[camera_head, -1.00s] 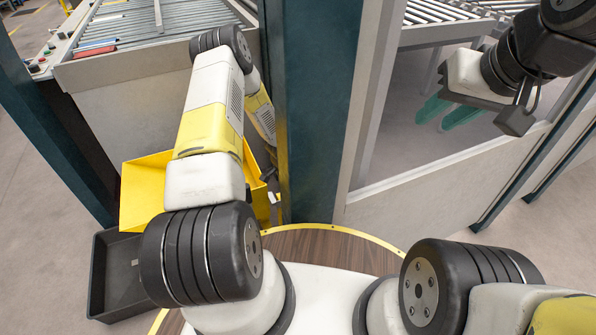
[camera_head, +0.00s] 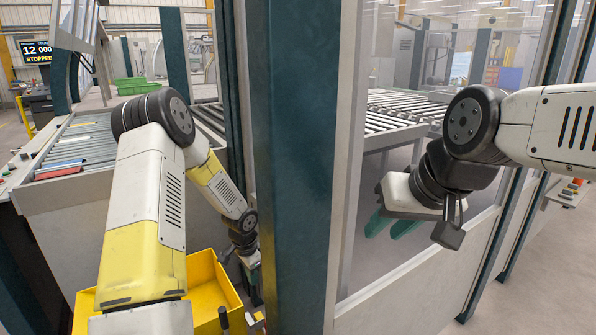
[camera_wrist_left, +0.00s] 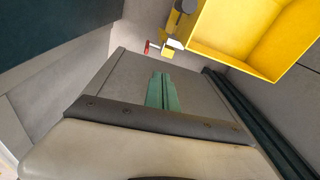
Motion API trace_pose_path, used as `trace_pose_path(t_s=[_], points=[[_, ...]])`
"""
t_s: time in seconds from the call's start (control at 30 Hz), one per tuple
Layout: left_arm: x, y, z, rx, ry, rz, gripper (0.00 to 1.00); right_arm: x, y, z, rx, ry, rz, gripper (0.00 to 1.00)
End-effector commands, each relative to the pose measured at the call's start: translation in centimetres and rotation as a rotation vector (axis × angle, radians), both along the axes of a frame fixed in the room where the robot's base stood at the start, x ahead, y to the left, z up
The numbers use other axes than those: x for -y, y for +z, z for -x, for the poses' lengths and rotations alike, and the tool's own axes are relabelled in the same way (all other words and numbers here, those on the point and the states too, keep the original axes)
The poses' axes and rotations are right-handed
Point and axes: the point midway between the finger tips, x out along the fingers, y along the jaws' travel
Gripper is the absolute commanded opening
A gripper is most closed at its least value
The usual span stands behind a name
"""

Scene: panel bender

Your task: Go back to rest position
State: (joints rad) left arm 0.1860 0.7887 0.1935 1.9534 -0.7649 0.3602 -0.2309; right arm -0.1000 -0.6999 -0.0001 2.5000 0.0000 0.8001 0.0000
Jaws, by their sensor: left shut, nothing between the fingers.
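My left gripper (camera_head: 252,262) hangs low beside the teal post, at the right side of the yellow bin. In the left wrist view its green fingers (camera_wrist_left: 160,90) are together with nothing between them. My right gripper (camera_head: 393,225) hangs from its wrist in front of the clear panel on the right. Its two green fingers are apart, with nothing seen between them. The fingertips of the left gripper are small and partly dark in the head view.
A yellow bin (camera_head: 207,290) stands low on the left; it also shows in the left wrist view (camera_wrist_left: 228,52). A thick teal post (camera_head: 290,170) stands between my arms. Roller conveyors (camera_head: 395,112) lie behind. A green crate (camera_head: 131,85) stands behind on the left.

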Motion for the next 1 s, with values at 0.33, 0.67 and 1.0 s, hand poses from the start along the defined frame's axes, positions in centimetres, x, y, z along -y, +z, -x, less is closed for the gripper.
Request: trace_pose_path(t_s=[0.33, 0.67, 1.0], points=[[-2.3, 18.5, 3.6, 0.134, 0.282, -0.026, 0.0, 0.0, 0.0, 0.0, 0.0, 0.0, 0.0, 0.33], [-2.0, 30.5, 12.6, 0.236, 0.539, 0.094, 0.0, 0.0, 0.0, 0.0, 0.0, 0.0, 0.0, 0.33], [0.1, 36.4, 22.9, 0.289, 0.728, 0.329, 0.0, 0.0, 0.0, 0.0, 0.0, 0.0, 0.0, 0.33]])
